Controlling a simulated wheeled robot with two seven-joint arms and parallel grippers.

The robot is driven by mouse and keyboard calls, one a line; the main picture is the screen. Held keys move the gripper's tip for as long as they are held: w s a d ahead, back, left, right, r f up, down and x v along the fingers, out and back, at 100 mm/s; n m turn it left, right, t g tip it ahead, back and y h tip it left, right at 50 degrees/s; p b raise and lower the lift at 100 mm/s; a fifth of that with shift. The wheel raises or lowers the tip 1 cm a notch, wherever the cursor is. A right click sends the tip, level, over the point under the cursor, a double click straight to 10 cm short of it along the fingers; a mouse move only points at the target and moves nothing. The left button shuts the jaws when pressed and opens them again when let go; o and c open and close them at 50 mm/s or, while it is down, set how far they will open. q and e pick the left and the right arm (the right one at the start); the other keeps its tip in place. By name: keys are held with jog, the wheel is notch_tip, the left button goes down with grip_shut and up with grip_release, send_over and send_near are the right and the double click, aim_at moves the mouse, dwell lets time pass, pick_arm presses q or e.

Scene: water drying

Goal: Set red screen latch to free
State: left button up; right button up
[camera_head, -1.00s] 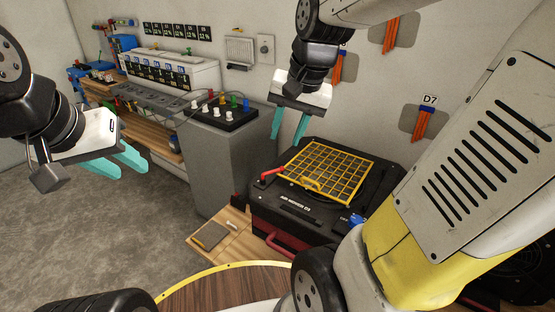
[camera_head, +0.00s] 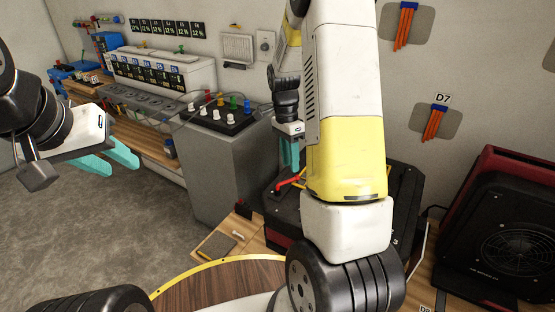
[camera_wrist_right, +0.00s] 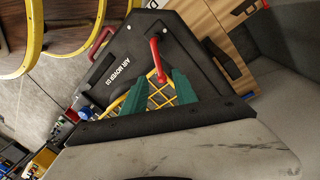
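The red screen latch (camera_head: 289,181) is a red lever on the black air mover (camera_head: 408,195), at the left side of its yellow grid screen. In the right wrist view the latch (camera_wrist_right: 155,55) points down the picture toward my fingers, and part of the yellow screen (camera_wrist_right: 160,98) shows between them. My right gripper (camera_head: 290,168) hangs fingers-down just above the latch; its teal fingers stand apart in the wrist view (camera_wrist_right: 158,79), with the latch's lower end between their tips in the picture. Contact cannot be told. My left gripper (camera_head: 124,168) is open and empty at the left.
My right arm hides most of the air mover and screen in the head view. A grey cabinet (camera_head: 225,175) with a knob panel (camera_head: 222,115) stands left of my right gripper. Another black and red fan (camera_head: 492,225) stands at the right. Orange strips (camera_head: 435,122) hang on the wall.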

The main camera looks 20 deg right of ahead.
jog(key=shift+s+d+f, duration=0.1)
jog(key=shift+s+f, duration=0.15)
jog(key=shift+f, duration=0.85)
jog(key=shift+s+f, duration=0.2)
jog(key=shift+f, duration=0.85)
grip_shut()
jog(key=shift+r, duration=0.1)
